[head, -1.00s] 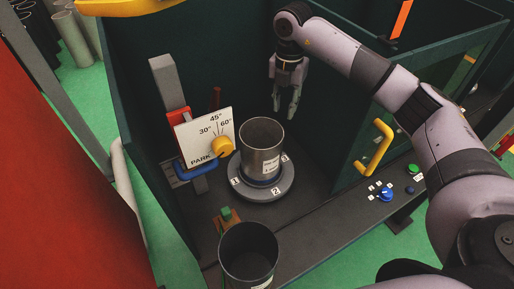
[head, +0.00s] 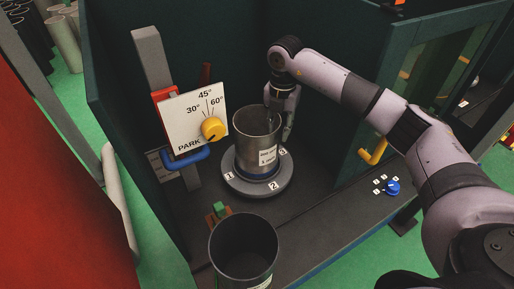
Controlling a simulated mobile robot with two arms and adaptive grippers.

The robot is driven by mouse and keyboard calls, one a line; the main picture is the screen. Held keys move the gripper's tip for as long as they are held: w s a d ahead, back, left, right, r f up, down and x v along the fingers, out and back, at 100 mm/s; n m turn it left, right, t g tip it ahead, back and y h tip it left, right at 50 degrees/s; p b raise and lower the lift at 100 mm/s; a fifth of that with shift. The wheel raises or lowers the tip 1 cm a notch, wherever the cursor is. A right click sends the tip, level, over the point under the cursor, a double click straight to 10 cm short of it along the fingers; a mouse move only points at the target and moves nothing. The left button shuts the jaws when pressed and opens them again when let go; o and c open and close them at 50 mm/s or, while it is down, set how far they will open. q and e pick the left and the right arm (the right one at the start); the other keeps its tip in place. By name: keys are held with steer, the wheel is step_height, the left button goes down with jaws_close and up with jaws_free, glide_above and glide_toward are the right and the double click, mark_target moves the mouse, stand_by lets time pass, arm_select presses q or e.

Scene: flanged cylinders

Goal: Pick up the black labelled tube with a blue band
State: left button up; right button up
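A dark grey, open-topped tube (head: 252,146) with a white label stands upright on a round grey turntable (head: 238,187). A blue band shows around its lower end. My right gripper (head: 280,125) points down at the tube's far right rim, its fingers apart. One finger appears to be at or inside the rim and the other outside it; I cannot tell whether they touch the wall. A second dark open tube (head: 243,262) stands nearer, at the bottom edge, with only a sliver of its label showing. My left gripper is out of view.
A white angle plate (head: 190,125) with a yellow knob (head: 213,129) stands close left of the turntable. Dark green walls enclose the back. A yellow handle (head: 373,152) and a blue knob (head: 392,187) are on the right.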

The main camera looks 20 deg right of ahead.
step_height(320, 180, down, 3)
steer(key=shift+r+b, duration=0.1)
steer(key=shift+b, duration=0.4)
jaws_close()
stand_by(0.6)
steer(key=shift+w+r, duration=0.1)
